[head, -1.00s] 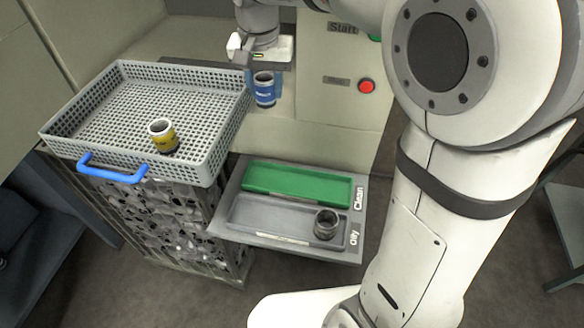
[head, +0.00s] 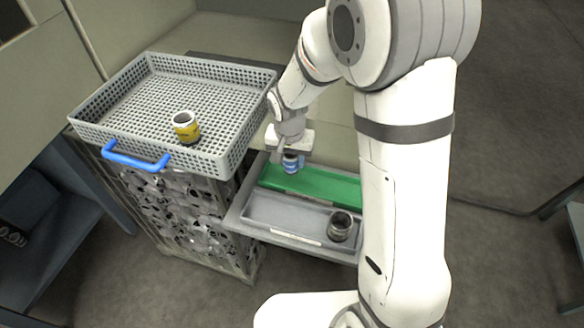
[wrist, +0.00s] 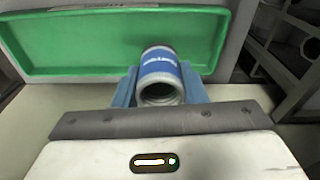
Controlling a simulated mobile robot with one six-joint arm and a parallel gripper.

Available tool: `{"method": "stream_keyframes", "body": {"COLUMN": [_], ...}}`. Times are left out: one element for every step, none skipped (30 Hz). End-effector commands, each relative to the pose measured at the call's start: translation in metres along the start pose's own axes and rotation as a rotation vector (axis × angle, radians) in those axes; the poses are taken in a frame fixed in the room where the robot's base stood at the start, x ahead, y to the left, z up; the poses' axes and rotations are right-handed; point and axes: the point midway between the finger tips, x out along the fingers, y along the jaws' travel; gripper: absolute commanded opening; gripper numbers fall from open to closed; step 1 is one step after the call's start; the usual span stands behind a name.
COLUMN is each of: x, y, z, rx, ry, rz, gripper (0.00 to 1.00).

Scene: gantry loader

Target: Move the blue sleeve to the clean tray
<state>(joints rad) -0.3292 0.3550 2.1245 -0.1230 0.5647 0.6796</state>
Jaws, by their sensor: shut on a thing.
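The blue sleeve (head: 291,164) is a short blue and silver ring, held between the jaws of my gripper (head: 290,157). In the wrist view the sleeve (wrist: 160,77) sits between the two blue fingers, with its open end facing the camera. The clean tray is the green tray (head: 335,187); it also shows in the wrist view (wrist: 60,53), behind the sleeve. My gripper is over the green tray's left part in the head view. I cannot tell whether the sleeve touches the tray floor.
A grey tray (head: 285,215) in front of the green one holds a dark sleeve (head: 341,226). A grey perforated basket (head: 130,97) with a blue handle (head: 135,158) stands at left on a metal stand, holding a yellow sleeve (head: 186,127). The green tray's visible floor is bare.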

Motion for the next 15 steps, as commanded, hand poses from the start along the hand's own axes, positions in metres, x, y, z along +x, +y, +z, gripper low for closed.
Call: {"method": "stream_keyframes", "body": {"x": [0.003, 0.007, 0.012, 0.017, 0.022, 0.028, 0.032, 0.036, 0.040, 0.041, 0.043, 0.043, 0.043, 0.043, 0.043], "y": [0.000, 0.000, 0.001, 0.001, 0.001, 0.000, 0.000, 0.000, 0.000, 0.000, 0.000, 0.000, 0.000, 0.000, 0.000], "z": [0.000, 0.001, 0.002, 0.003, 0.003, 0.004, 0.004, 0.004, 0.005, 0.005, 0.005, 0.005, 0.005, 0.005, 0.005], "rx": [0.000, 0.000, 0.000, 0.001, 0.001, 0.002, 0.002, 0.002, 0.001, 0.001, 0.001, 0.001, 0.001, 0.002, 0.002], "ry": [0.000, -0.001, -0.002, -0.002, -0.003, -0.003, -0.002, -0.002, -0.001, -0.001, -0.001, 0.000, 0.001, 0.001, 0.001], "rz": [0.000, 0.001, 0.002, 0.001, 0.002, 0.001, 0.001, 0.001, 0.000, 0.000, 0.000, 0.000, -0.001, -0.001, -0.001], "gripper": [0.08, 0.08, 0.08, 0.08, 0.08, 0.08, 0.08, 0.08, 0.08, 0.08, 0.08, 0.08, 0.08, 0.08, 0.08]}}
